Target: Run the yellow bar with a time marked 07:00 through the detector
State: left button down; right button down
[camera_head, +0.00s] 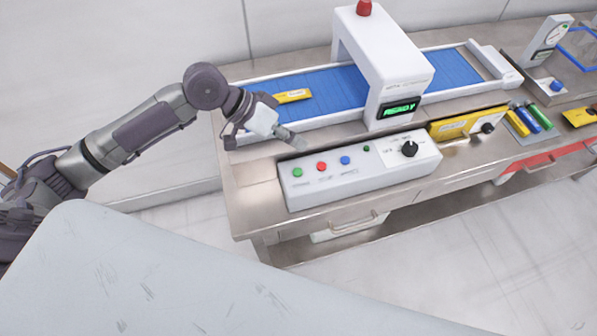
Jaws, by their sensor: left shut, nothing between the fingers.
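A yellow bar (293,96) with a pale label lies on the blue belt (335,92), left of the detector; its marking is too small to read. The detector (385,55) is a white arch over the belt, with a red lamp on top and a green display that seems to read READY. The white control box (350,180) in front has green, red and blue buttons and a black knob. My left gripper (298,142) is shut and empty, above the box's back left edge, in front of the belt and apart from the bar. My right gripper is not in view.
A yellow unit with a dark knob (465,124) stands right of the control box. Several small coloured pieces, including a blue one (538,117), lie farther right. A white gauge device (548,38) stands at the back right. The bench top (248,190) is clear left of the box.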

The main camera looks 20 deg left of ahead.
pick_arm(q)
jog(key=b, duration=0.6)
send_over(295, 171)
notch_tip(295, 171, down, 6)
jog(key=shift+r, duration=0.1)
jog(key=shift+f, duration=0.9)
jog(key=shift+f, duration=0.15)
jog(key=shift+f, duration=0.25)
jog(key=shift+f, duration=0.1)
dwell(0.4)
